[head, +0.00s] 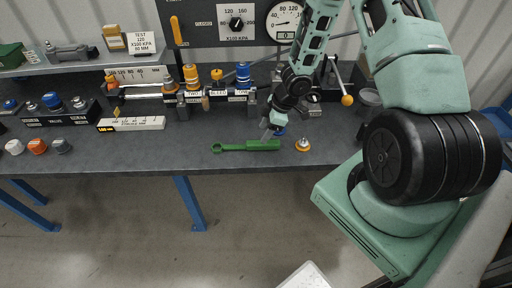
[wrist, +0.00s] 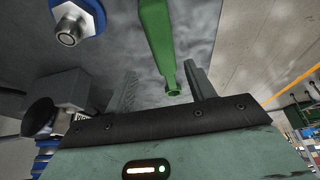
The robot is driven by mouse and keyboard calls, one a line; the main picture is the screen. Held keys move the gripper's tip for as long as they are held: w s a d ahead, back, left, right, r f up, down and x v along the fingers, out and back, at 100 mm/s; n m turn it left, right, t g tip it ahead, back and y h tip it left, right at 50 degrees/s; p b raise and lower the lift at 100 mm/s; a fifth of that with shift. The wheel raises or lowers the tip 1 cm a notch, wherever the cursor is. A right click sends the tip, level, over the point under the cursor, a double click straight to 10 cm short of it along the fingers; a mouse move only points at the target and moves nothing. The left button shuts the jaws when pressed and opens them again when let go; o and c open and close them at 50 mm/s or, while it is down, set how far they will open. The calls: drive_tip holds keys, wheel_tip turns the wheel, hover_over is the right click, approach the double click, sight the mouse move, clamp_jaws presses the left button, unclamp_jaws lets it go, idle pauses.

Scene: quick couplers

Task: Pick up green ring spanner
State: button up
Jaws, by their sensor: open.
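The green ring spanner (head: 246,146) lies flat on the grey bench top near its front edge, its ring end to the left in the head view. In the wrist view the green spanner (wrist: 158,40) runs down from the top edge, and its near end sits between my fingers. My gripper (head: 270,132) is at the spanner's right end in the head view. In the wrist view my gripper (wrist: 162,84) is open, with one finger on each side of the spanner and a gap to both. I cannot tell the exact height of the fingers above the bench.
A blue fitting with a metal end (wrist: 70,32) lies left of the spanner in the wrist view. An orange-based metal fitting (head: 302,145) stands right of my gripper. Behind is a rack of couplers (head: 192,98). A white scale block (head: 131,124) lies left; bench around the spanner's ring end is clear.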

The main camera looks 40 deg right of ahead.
sight(245, 145)
drive_tip(key=b+x, duration=0.1)
drive_tip(key=x, duration=0.1)
drive_tip(key=b+x, duration=0.1)
drive_tip(key=shift+s+a+f, duration=0.15)
drive_tip(key=shift+s+f, duration=0.2)
drive_tip(key=shift+f, duration=0.05)
drive_tip(key=shift+w+a+f, duration=0.15)
drive_tip(key=shift+a+f, duration=0.05)
drive_tip(key=shift+f, duration=0.3)
drive_tip(key=shift+f, duration=0.25)
drive_tip(key=c, duration=1.1)
